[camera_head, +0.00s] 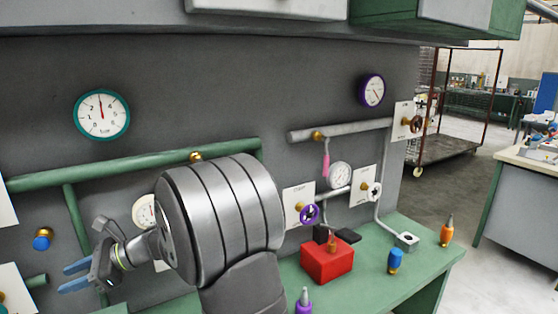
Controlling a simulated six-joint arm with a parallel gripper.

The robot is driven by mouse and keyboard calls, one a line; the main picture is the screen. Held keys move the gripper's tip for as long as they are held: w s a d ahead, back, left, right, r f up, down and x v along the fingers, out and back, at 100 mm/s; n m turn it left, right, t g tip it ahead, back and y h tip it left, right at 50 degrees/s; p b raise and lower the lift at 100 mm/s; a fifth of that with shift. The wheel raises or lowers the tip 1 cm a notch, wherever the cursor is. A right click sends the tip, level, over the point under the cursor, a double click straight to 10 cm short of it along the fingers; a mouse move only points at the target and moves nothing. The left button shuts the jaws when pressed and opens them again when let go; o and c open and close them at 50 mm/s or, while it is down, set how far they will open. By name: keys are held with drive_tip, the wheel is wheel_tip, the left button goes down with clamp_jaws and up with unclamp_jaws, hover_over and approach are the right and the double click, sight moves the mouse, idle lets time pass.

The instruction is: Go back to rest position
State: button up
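My gripper (76,276) is at the lower left, in front of the grey panel. Its two blue fingertips point left and are apart, with nothing visible between them. My thick grey arm fills the lower middle and hides part of the panel and the green bench (430,251).
A red box (327,262) stands on the bench, with purple (304,303), blue (395,261) and orange (446,232) bottle-like items around it. The panel carries a green pipe (120,167), a grey pipe (350,130), gauges and valve knobs. Open floor lies at the right.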

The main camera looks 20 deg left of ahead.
drive_tip(key=s+a+g, duration=0.4)
drive_tip(key=s+a, duration=0.3)
drive_tip(key=shift+f+g+y, duration=0.3)
drive_tip(key=shift+f, duration=0.15)
